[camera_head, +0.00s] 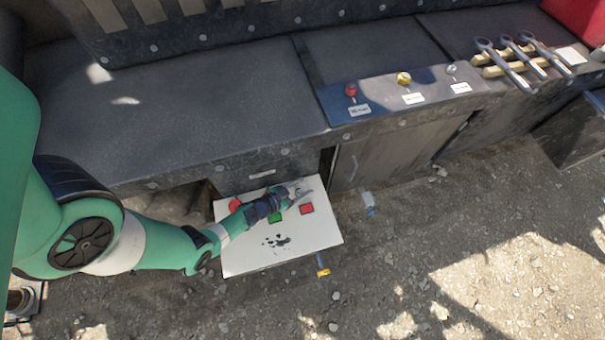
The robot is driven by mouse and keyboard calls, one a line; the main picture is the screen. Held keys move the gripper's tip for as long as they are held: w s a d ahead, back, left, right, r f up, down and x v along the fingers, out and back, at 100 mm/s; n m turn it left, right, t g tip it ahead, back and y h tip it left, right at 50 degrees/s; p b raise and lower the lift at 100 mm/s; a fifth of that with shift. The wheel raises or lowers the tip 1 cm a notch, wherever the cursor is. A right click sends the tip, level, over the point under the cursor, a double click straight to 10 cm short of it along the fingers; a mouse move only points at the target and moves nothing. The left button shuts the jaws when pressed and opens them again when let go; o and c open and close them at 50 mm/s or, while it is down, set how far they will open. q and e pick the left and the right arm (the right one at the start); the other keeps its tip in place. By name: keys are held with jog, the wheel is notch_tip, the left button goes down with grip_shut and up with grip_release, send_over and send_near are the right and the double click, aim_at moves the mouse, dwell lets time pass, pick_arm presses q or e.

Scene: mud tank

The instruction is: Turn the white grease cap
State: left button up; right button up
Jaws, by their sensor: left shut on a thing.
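Three small caps stand in a row on the bench panel (385,103): a red one (350,90), a yellow one (403,78) and a pale silver-white one (451,70). Each has a white label in front of it. The pale cap is the rightmost and looks upright. My left gripper (296,194) is low and to the left of the caps, over a white board (310,238) in front of the bench. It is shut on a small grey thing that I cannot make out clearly. My right gripper is not in view.
The board carries red and green patches and dark splotches. Several wrenches (520,62) lie on wooden blocks at the back right. A red box (580,18) stands at the far right corner. The bench top (190,110) on the left is clear. Gravel ground (470,240) lies in front.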

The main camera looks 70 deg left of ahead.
pick_arm(q)
jog(key=shift+r, duration=0.25)
jog(key=o, duration=1.4)
jog(key=shift+f, duration=0.1)
jog(key=shift+c, duration=0.2)
jog(key=p+v, duration=0.6)
jog(key=v, duration=0.5)
jog(key=shift+s+p, duration=0.3)
jog(key=shift+s, duration=0.1)
jog(key=shift+w, duration=0.1)
